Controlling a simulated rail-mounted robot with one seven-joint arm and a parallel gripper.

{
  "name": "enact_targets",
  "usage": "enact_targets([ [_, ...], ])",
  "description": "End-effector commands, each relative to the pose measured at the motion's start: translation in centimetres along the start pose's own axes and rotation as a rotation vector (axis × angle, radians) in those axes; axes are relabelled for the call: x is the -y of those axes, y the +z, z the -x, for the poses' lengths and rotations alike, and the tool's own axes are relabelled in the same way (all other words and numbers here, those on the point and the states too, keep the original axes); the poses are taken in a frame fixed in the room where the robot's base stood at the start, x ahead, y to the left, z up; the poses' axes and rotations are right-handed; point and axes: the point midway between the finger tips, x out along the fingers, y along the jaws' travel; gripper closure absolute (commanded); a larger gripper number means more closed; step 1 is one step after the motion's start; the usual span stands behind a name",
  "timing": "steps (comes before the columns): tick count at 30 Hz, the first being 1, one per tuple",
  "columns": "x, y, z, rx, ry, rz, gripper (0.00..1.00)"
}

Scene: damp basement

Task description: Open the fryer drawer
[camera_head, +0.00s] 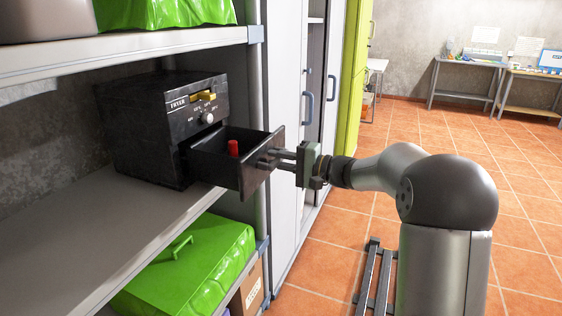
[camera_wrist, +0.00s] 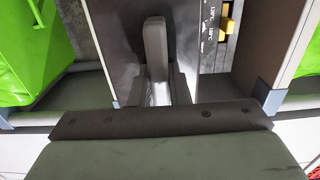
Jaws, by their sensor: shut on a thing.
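The black fryer (camera_head: 160,125) stands on the middle shelf, with the word FRYER, a yellow lever and a pale knob on its front. Its drawer (camera_head: 262,172) is pulled well out toward the right, and a red object (camera_head: 233,148) shows inside it. My gripper (camera_head: 272,158) is at the drawer's front, shut on the drawer handle (camera_wrist: 155,50). In the wrist view the dark handle stands upright at the fingers, against the drawer front. The exact finger contact is partly hidden there.
The shelf (camera_head: 120,225) has a metal post beside the drawer. Grey lockers (camera_head: 285,60) stand close behind my gripper. A green case (camera_head: 190,265) lies on the lower shelf. Open tiled floor (camera_head: 450,130) lies to the right, with tables (camera_head: 465,70) at the back.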

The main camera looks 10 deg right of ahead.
Motion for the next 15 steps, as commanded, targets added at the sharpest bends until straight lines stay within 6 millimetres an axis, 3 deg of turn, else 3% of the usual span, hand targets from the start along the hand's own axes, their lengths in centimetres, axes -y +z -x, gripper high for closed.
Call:
enact_targets([
  [2,-0.04,-0.02,-0.02,0.0,0.001,-0.001,1.0],
  [3,-0.04,-0.03,-0.02,0.0,0.001,-0.001,0.75],
  [5,-0.03,-0.04,-0.02,-0.001,0.001,-0.001,0.62],
  [15,-0.01,-0.12,0.33,-0.003,0.001,0.0,0.62],
])
